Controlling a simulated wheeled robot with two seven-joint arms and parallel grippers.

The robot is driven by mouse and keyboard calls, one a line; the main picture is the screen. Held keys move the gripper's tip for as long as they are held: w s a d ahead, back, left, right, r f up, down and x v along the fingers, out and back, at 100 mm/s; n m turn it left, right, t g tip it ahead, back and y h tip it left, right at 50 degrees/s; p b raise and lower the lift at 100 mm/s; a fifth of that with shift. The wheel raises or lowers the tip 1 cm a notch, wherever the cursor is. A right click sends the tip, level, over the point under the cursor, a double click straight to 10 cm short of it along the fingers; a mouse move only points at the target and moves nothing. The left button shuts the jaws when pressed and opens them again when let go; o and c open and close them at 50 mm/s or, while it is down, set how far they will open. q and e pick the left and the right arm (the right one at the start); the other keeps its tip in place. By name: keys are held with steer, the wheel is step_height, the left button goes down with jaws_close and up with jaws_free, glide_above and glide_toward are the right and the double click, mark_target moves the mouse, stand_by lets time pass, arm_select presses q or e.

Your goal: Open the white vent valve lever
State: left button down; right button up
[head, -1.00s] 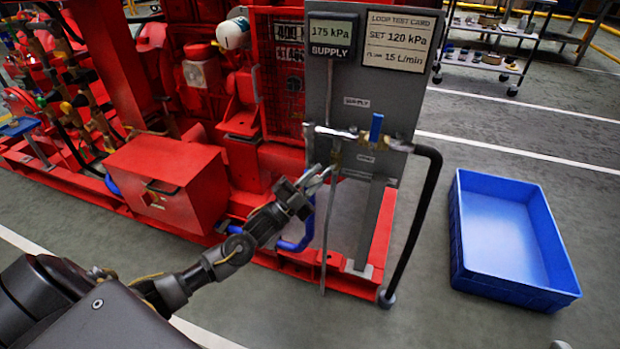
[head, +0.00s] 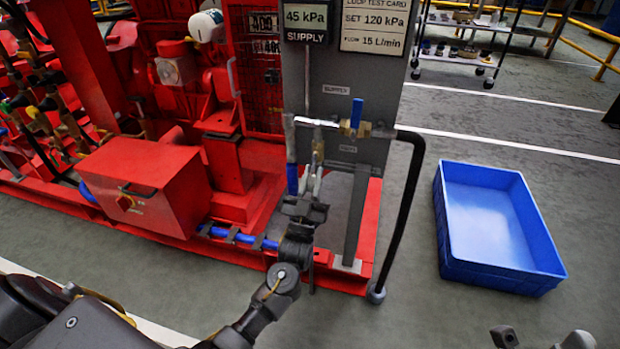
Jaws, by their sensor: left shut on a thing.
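My left gripper (head: 316,180) reaches up to the pipework on the grey panel (head: 335,85). Its fingers are shut just under the horizontal pipe, at the vent branch below the blue-handled valve (head: 356,115). The white vent valve lever cannot be made out clearly; the fingers cover that spot. The blue handle stands upright, to the right of and above the fingers. The supply display (head: 305,20) reads 45 kPa. The test card (head: 376,26) reads set 120 kPa, flow 15 L/min.
A red pumpset frame and red box (head: 150,190) stand to the left. A black hose (head: 402,210) drops from the pipe to the floor on the right. An empty blue crate (head: 500,268) sits on open floor farther right. A trolley (head: 465,45) stands behind.

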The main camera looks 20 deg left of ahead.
arm_select(q)
steer(key=shift+d+n+y, duration=0.2)
steer(key=shift+n+y, duration=0.5)
steer(key=c, duration=1.3)
jaws_free()
steer(key=shift+f, duration=0.1)
steer(key=v, duration=1)
steer(key=shift+s+f+p, duration=0.1)
steer(key=shift+s+p, duration=0.25)
